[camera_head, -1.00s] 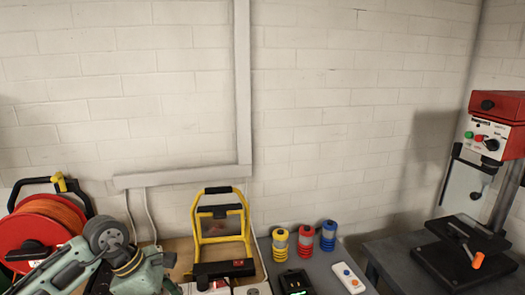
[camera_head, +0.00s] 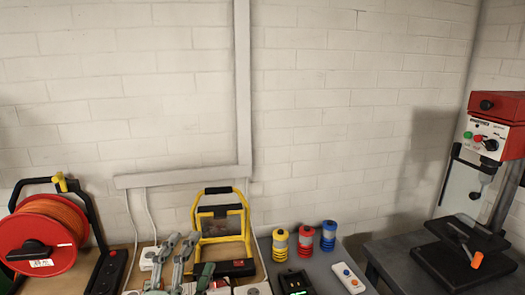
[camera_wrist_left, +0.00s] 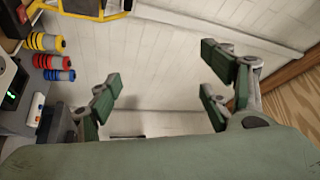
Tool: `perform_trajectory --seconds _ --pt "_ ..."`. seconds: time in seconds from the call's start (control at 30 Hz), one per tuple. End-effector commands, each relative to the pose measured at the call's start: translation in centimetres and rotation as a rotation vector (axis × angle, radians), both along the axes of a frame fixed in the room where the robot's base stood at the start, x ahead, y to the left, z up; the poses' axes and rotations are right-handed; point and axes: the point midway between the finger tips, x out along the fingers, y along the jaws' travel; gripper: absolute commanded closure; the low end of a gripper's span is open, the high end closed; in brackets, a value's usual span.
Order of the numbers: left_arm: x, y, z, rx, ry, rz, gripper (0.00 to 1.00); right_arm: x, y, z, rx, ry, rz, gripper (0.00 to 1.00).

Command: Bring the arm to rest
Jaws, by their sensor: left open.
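My left gripper (camera_head: 176,252) is at the bottom of the head view, in front of the bench and left of the yellow work-lamp frame (camera_head: 197,222). Its grey-green fingers point upward and most of the arm is below the picture. In the left wrist view the gripper (camera_wrist_left: 165,90) is open, with its green finger pads wide apart. Nothing is between them; pale wall or surface shows through the gap. My right gripper is in neither view.
A red cable reel (camera_head: 40,240) stands at the left. Yellow, red and blue banded cylinders (camera_head: 305,240) and a white remote-like box (camera_head: 349,277) are on the grey bench part. A red drill press (camera_head: 497,108) stands at the right. The wall above is bare except for conduit (camera_head: 243,80).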

Motion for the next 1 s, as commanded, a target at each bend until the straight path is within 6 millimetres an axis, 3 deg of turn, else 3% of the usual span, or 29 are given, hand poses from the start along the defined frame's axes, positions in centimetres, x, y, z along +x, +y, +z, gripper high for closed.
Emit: perform_trajectory --seconds 0.1,0.2,0.3,0.4,0.6,0.77,0.8,1.0 --pt "-1.7 4.2 -6.7 -0.237 0.288 0.156 0.27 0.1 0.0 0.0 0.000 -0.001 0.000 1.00" --pt "-4.9 6.7 -12.9 -0.416 0.540 0.286 0.27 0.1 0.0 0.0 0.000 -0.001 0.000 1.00" --pt "-9.4 7.9 -18.6 -0.563 0.780 0.405 0.27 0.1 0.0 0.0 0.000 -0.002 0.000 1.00" --pt "-14.0 8.1 -22.6 -0.668 0.979 0.500 0.27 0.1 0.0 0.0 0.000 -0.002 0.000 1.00" --pt "-22.1 7.5 -27.0 -0.792 1.273 0.637 0.27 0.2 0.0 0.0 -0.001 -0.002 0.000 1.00" --pt "-28.0 6.5 -28.7 -0.855 1.470 0.724 0.27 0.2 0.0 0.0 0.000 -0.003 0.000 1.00" --pt "-28.6 6.3 -29.5 -0.861 1.496 0.738 0.27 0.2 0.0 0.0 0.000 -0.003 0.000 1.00" --pt "-27.2 6.2 -35.0 -0.846 1.507 0.745 0.27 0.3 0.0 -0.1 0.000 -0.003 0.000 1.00"
